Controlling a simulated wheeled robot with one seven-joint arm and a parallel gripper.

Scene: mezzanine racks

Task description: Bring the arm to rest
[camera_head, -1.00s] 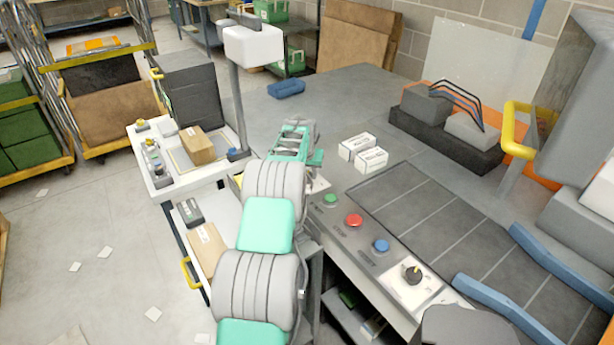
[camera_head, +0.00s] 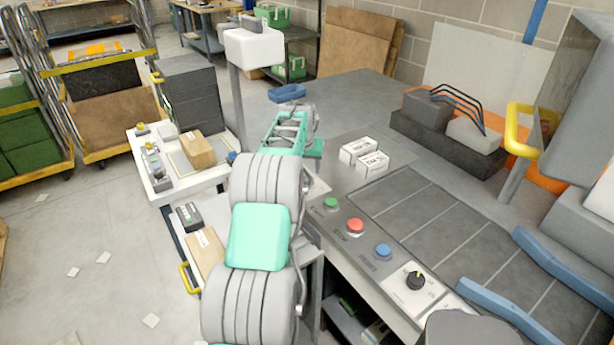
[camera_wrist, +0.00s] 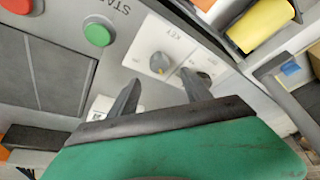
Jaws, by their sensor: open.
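My arm (camera_head: 258,235), teal and grey, rises from the bottom of the head view and reaches away over the left end of the grey bench. My gripper (camera_wrist: 160,92) shows in the wrist view as two dark fingers spread apart, with nothing between them. Behind the fingers is a light panel with a key switch (camera_wrist: 161,62) and a green button (camera_wrist: 98,35). I cannot tell whether the fingers touch the panel. In the head view the fingertips cannot be made out behind the arm.
The bench carries green (camera_head: 331,203), red (camera_head: 355,226) and blue (camera_head: 383,250) buttons, a black knob (camera_head: 415,281) and two white boxes (camera_head: 358,150). Left of my arm are a white stand (camera_head: 165,190) with a brown carton (camera_head: 198,150) and a post (camera_head: 237,110). Floor at far left is open.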

